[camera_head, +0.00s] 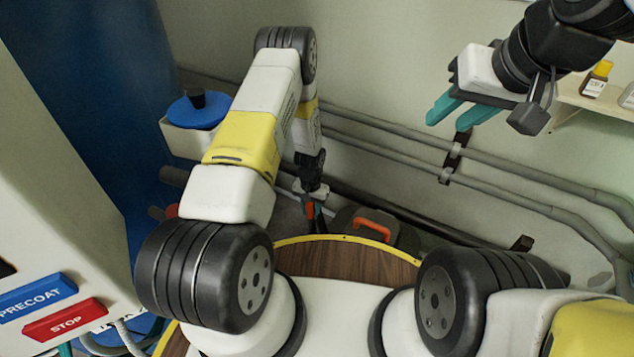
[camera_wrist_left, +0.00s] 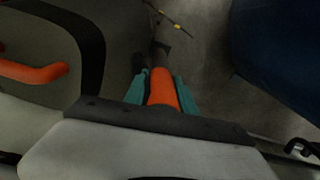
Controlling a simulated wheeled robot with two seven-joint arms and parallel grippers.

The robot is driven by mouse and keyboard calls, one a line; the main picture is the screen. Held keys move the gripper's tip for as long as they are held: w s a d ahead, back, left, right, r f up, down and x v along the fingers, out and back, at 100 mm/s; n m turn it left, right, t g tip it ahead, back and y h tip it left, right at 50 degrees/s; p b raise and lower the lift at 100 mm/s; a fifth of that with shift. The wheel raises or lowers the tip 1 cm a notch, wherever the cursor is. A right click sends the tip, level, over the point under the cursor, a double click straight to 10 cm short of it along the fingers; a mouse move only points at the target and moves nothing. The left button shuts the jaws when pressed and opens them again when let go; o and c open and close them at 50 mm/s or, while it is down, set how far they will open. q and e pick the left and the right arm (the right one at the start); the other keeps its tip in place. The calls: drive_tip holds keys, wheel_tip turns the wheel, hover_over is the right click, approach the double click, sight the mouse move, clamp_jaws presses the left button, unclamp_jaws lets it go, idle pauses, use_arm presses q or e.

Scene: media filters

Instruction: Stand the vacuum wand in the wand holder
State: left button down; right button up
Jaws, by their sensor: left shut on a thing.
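My left gripper (camera_head: 311,207) is low behind my forearm in the head view, near the wall pipes. In the left wrist view its teal fingers (camera_wrist_left: 161,92) are shut on the orange grip of the vacuum wand (camera_wrist_left: 163,88). A dark section of the wand runs on beyond the fingertips towards the floor. In the head view the wand is mostly hidden by my arm. I cannot make out the wand holder for certain in either view. My right gripper (camera_head: 446,123) is raised at the upper right, open and empty, its teal fingers apart.
A dark grey case with an orange handle (camera_head: 373,226) sits beside the left gripper. Grey pipes (camera_head: 400,150) run along the wall. A large blue vessel (camera_head: 110,90) and a panel with a red STOP button (camera_head: 65,318) stand left. A shelf (camera_head: 590,98) is at the upper right.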

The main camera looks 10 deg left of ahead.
use_arm(q)
drive_tip(key=c, duration=0.9)
unclamp_jaws()
drive_tip(key=shift+f, duration=0.1)
drive_tip(key=shift+c, duration=0.2)
wheel_tip(320, 180, up, 8)
drive_tip(key=shift+r, duration=0.1)
wheel_tip(320, 180, up, 30)
drive_tip(key=s+a+n+t+h, duration=0.1)
drive_tip(key=s+a+n+t, duration=0.1)
drive_tip(key=t, duration=0.1)
drive_tip(key=s+r+t+h, duration=0.1)
drive_tip(key=s+r+t, duration=0.2)
drive_tip(key=s+r, duration=1.4)
drive_tip(key=s, duration=0.5)
drive_tip(key=shift+a+r, duration=0.3)
drive_tip(key=shift+r, duration=0.05)
